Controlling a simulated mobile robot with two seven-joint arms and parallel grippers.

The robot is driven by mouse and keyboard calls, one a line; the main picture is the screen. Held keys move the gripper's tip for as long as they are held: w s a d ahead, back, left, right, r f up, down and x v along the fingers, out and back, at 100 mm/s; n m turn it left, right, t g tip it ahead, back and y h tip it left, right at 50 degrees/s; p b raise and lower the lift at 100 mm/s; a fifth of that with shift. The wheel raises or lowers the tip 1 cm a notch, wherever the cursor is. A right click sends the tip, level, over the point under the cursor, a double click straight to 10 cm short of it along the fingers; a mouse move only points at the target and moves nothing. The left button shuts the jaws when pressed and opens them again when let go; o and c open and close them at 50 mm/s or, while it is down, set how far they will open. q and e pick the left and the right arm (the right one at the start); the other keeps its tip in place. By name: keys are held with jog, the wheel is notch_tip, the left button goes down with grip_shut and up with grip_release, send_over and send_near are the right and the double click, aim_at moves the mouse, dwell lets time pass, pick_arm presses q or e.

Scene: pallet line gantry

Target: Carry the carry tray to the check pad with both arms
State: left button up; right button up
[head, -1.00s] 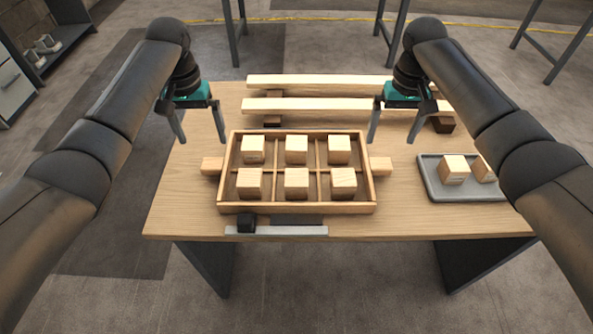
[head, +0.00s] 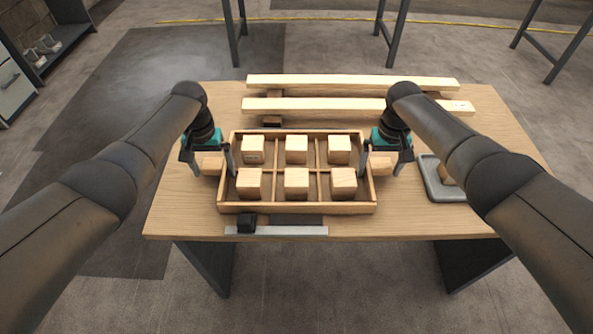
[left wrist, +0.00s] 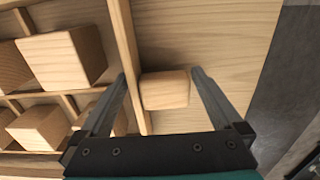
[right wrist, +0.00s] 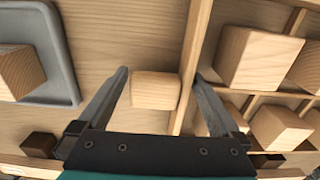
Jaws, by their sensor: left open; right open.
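The wooden carry tray (head: 297,208) lies on the table, divided into compartments that hold several wooden blocks. Block handles stick out from its left and right ends. My left gripper (head: 212,168) is open at the left handle (left wrist: 165,90), with one finger on each side of it in the left wrist view. My right gripper (head: 381,170) is open at the right handle (right wrist: 155,90), also with a finger on each side. Neither gripper is closed on its handle. I cannot tell for sure which surface is the check pad; a dark flat patch (head: 297,219) shows at the tray's front edge.
Two long wooden beams (head: 350,82) lie on blocks behind the tray. A grey tray (head: 432,180) with a block stands to the right, partly hidden by my right arm. A metal bar with a black piece (head: 290,230) lies at the table's front edge.

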pick_arm(q)
grip_shut()
pick_arm(e)
grip_shut()
pick_arm(q)
jog(key=shift+r, duration=0.1)
pick_arm(e)
jog(key=shift+r, duration=0.1)
